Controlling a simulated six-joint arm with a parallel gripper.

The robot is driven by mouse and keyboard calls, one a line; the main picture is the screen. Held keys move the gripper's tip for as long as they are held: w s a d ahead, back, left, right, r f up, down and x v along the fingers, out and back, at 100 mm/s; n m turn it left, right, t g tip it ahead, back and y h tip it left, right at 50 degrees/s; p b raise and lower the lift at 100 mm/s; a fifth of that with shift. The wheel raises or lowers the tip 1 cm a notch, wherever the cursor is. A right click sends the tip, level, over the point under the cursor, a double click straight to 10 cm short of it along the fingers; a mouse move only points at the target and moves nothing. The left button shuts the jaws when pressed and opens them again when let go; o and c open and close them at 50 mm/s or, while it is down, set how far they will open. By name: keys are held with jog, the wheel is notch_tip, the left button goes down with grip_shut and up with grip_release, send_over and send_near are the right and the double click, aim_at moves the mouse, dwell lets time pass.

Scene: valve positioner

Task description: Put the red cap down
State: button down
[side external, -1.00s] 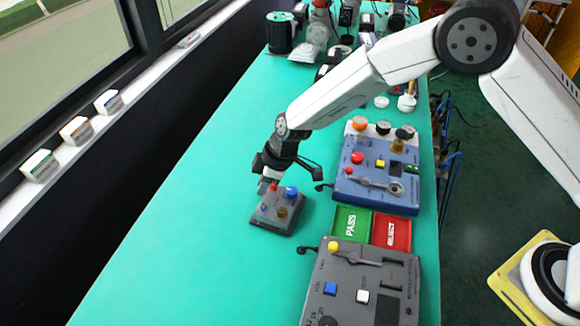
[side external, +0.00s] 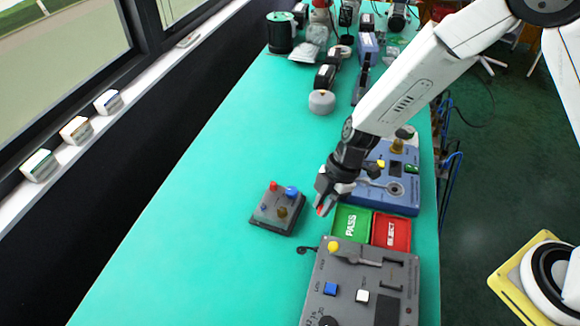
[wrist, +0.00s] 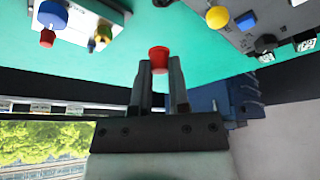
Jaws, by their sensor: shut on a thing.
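My gripper (side external: 325,198) is shut on the red cap (side external: 321,210), just left of the green PASS tray (side external: 350,223) in the side view. The cap's height above the mat is hard to tell. In the wrist view the cap (wrist: 158,56) sits at the tips of the two fingers of my gripper (wrist: 160,67), with green mat behind it. The small dark box (side external: 265,221) stands to the left of my gripper, with red, blue and brownish knobs on top. The red REJECT tray (side external: 391,231) is beside the PASS tray. Both trays look empty.
A grey panel (side external: 345,275) with yellow, blue and white knobs stands in front of the trays. A blue panel (side external: 400,200) stands behind them, partly hidden by my arm. A grey round part (side external: 321,101) lies farther back.

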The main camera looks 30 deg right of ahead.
jog(key=s+d+r+n+g, duration=0.1)
jog(key=s+d+n, duration=0.3)
jog(key=s, duration=0.5)
jog(key=shift+s+d+r+g, duration=0.2)
jog(key=shift+s+g, duration=0.1)
jog(key=shift+s, duration=0.1)
send_over(307, 235)
jog(key=s+d, duration=0.1)
jog(key=d, duration=0.1)
notch_tip(307, 235, down, 8)
jog(key=shift+a+f, duration=0.1)
jog(key=shift+a, duration=0.05)
jog(key=shift+w+a+f, duration=0.2)
jog(key=shift+w+f, duration=0.4)
jog(key=shift+w+a+f, duration=0.1)
jog(key=shift+w+f, duration=0.1)
jog(key=shift+f, duration=1.6)
